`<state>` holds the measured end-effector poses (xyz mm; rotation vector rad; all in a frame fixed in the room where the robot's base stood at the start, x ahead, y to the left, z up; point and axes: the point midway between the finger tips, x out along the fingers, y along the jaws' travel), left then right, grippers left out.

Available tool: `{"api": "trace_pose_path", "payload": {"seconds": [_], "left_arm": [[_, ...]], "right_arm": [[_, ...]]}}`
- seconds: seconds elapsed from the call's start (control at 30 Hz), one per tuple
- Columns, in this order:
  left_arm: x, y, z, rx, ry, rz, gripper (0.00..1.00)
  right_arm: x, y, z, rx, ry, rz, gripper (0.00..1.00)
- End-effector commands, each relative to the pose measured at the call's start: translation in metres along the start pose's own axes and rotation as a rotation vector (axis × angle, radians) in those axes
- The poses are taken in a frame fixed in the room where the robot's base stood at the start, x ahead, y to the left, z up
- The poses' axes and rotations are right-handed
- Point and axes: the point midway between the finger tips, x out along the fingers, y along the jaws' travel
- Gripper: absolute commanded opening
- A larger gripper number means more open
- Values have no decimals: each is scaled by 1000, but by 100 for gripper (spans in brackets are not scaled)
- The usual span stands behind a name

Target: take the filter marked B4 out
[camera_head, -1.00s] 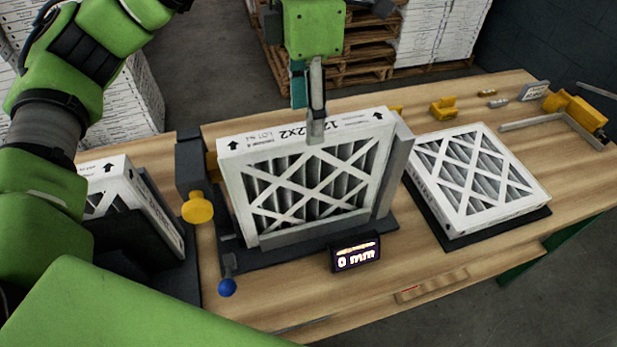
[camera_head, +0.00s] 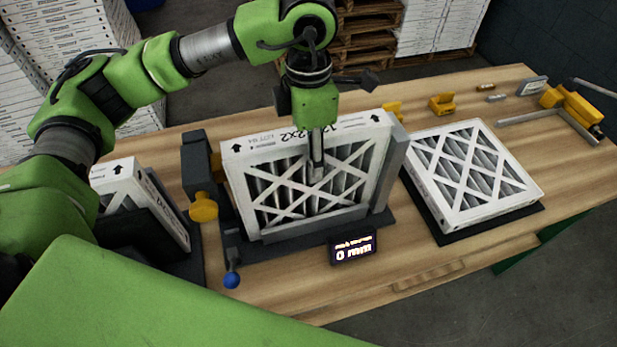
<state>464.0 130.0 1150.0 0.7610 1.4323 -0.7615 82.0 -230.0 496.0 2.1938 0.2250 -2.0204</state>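A white-framed pleated filter (camera_head: 270,185) stands upright in a dark fixture (camera_head: 290,245) at mid-table. A second filter (camera_head: 117,176) leans in a black holder at the left, and a third (camera_head: 478,172) lies flat on a black pad at the right. I cannot read a B4 mark on any. My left gripper (camera_head: 316,165) points down over the middle of the standing filter's top edge. One finger shows in front of the filter's face; the other side is hidden, so its grip is unclear. My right gripper is not in view.
A small display (camera_head: 353,249) reads 0 mm in front of the fixture. A yellow knob (camera_head: 204,207) and a blue ball-ended lever (camera_head: 232,280) sit on its left side. A yellow clamp (camera_head: 570,105) and small parts lie at the back right. The front right table is clear.

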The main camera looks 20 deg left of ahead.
Motion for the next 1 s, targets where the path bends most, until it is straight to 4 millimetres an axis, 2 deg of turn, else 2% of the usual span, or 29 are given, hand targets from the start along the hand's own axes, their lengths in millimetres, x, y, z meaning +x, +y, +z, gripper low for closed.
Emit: {"api": "trace_pose_path", "payload": {"seconds": [0.07,0.2,0.27,0.67,0.83,1.0], "left_arm": [[0,0,0,0,0,0,48],[0,0,0,0,0,0,12],[0,0,0,0,1,0,0],[-5,0,0,0,0,0,0],[-21,0,1,0,-2,2,0],[-50,0,1,0,-4,4,0]], "right_arm": [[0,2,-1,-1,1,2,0],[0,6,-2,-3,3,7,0],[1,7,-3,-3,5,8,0],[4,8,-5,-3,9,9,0],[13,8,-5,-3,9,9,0],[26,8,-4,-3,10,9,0]]}}
